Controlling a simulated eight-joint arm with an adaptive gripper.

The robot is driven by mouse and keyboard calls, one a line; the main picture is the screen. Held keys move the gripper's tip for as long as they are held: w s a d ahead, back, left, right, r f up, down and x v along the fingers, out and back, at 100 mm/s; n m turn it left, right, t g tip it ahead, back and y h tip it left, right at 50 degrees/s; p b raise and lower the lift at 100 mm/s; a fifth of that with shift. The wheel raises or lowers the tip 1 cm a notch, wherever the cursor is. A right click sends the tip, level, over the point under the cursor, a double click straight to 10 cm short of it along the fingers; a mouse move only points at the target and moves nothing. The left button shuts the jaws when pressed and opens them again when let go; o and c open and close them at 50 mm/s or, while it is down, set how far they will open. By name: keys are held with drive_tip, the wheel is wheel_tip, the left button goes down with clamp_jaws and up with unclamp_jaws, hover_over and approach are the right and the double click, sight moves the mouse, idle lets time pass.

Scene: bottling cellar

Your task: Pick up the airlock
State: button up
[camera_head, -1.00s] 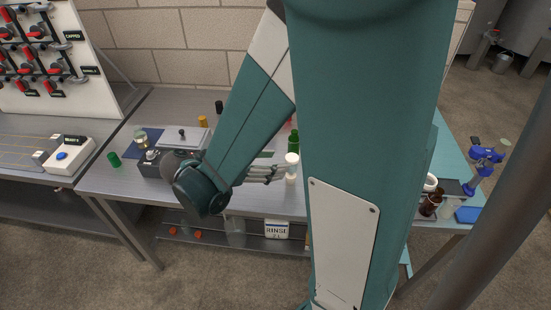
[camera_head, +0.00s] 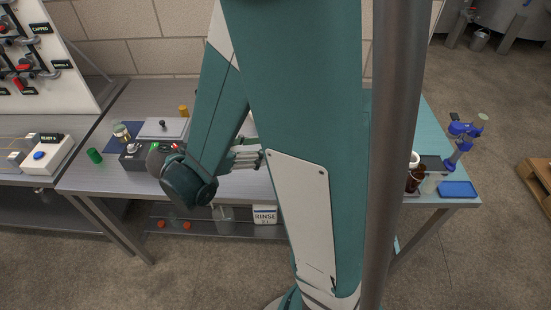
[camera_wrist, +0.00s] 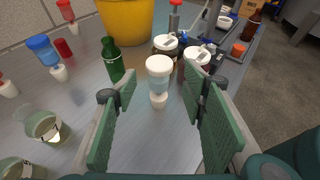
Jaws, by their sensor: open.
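A white-capped airlock (camera_wrist: 159,66) with a clear, pale blue body stands upright on the bench in the wrist view, on a small white foot. My gripper (camera_wrist: 162,88) is open, with one green-padded finger to the left of this airlock and one to the right. The airlock stands between the fingertips or just beyond them; no contact shows. A blue-capped airlock-like piece (camera_wrist: 45,52) and a red-capped one (camera_wrist: 67,12) stand further left. In the head view my fingers (camera_head: 247,157) point right, and my own arm hides their tips and the white-capped airlock.
A green bottle (camera_wrist: 112,62) stands left of the airlock and a yellow bucket (camera_wrist: 126,22) behind. White-lidded dark jars (camera_wrist: 195,65) stand close behind the right finger. Glass jars (camera_wrist: 42,127) are at left. Bare bench (camera_wrist: 80,90) lies between.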

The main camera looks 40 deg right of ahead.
drive_tip(key=shift+d+f, duration=0.25)
drive_tip(key=shift+d, duration=0.25)
drive_tip(key=shift+s+d, duration=0.1)
drive_tip(key=shift+d, duration=0.05)
drive_tip(key=shift+b+x, duration=1.05)
drive_tip(key=shift+x, duration=1.4)
drive_tip(key=c, duration=1.1)
drive_tip(key=shift+r, duration=0.1)
wheel_tip(320, 180, up, 18)
drive_tip(key=p, duration=0.6)
